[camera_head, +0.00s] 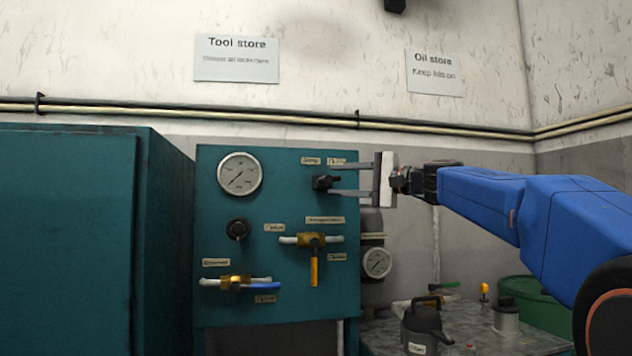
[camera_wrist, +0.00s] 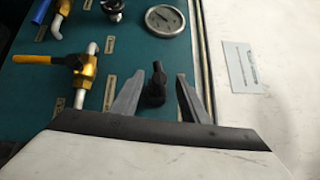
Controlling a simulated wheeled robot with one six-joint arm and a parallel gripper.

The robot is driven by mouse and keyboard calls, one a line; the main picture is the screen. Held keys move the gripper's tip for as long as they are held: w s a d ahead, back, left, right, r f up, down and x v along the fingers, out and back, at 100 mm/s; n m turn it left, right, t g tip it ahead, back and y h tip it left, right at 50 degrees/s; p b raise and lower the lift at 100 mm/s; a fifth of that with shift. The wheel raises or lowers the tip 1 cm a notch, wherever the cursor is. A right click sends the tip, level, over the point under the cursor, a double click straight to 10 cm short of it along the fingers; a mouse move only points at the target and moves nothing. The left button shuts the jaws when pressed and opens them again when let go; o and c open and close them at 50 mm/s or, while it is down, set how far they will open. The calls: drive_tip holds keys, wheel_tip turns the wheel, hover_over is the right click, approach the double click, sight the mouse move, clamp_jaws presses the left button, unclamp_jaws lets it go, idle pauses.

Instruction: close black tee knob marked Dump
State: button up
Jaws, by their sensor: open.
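The black tee knob (camera_head: 322,182) sits at the upper right of the teal panel (camera_head: 210,300), just under two small labels whose text is blurred. In the wrist view the knob (camera_wrist: 155,88) stands out from the panel between the two fingers, with a gap on each side. My gripper (camera_head: 333,179) comes in from the right in the head view, with one finger above the knob and one below. It is open, and the wrist view also shows its fingers (camera_wrist: 160,73) apart and empty. I cannot tell whether a finger touches the knob.
A pressure gauge (camera_head: 240,175), a round black knob (camera_head: 237,229), a yellow-handled valve (camera_head: 314,262) and a blue-handled valve (camera_head: 262,285) share the panel. A second gauge (camera_head: 377,262) is at its right. A teal cabinet (camera_head: 70,240) stands left; a grey can (camera_head: 424,325) stands lower right.

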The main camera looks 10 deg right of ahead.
drive_tip(key=x, duration=0.7)
drive_tip(key=shift+w+a, duration=0.3)
drive_tip(key=shift+w, duration=0.05)
